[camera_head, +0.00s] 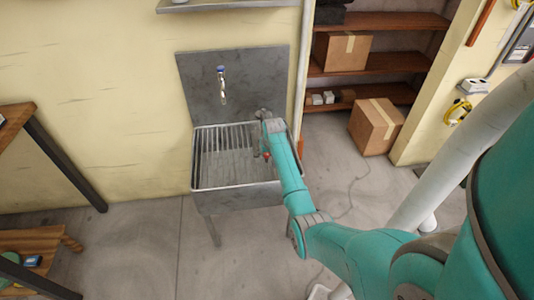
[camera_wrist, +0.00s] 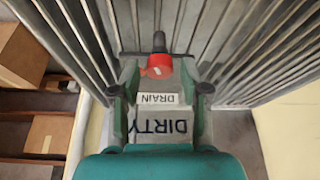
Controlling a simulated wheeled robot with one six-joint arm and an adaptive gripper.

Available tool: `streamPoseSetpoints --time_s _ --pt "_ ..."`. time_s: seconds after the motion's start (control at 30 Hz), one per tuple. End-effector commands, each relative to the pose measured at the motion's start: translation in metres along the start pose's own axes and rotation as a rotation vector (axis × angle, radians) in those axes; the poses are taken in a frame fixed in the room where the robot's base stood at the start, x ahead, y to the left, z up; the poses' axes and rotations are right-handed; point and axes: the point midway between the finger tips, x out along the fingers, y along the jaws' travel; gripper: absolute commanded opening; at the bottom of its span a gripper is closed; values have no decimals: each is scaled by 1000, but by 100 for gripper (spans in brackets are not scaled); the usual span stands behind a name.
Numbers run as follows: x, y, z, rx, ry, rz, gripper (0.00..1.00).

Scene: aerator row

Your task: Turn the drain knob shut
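The drain knob is a red piece with a black stub (camera_wrist: 158,66), ahead of my gripper in the wrist view. A small red spot, probably the same knob, shows beside my arm in the head view (camera_head: 267,156). A white label reading DRAIN and larger lettering reading DIRTY lie just below the knob in the wrist view. My gripper (camera_wrist: 158,90) has its two fingers apart, one on each side of the label, with the knob between and slightly beyond their tips. I see no clear contact with the knob. My arm hides part of the sink's right side.
The metal sink (camera_head: 193,172) has a ribbed basin, a steel back panel (camera_head: 258,75) and a tap (camera_head: 222,88). A cardboard box (camera_head: 375,127) stands on the floor to the right, by brown shelves (camera_head: 400,20). A wooden table (camera_head: 15,118) stands left; floor before the sink is clear.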

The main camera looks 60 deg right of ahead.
Motion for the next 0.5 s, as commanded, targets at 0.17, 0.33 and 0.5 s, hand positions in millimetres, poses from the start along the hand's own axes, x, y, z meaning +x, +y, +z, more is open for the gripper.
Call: streamPoseSetpoints --time_s 0.17,0.33,0.5 --pt "0 0 0 0 0 0 0" --pt "0 0 0 10 -1 5 0" --pt "0 -2 0 100 -2 43 0"
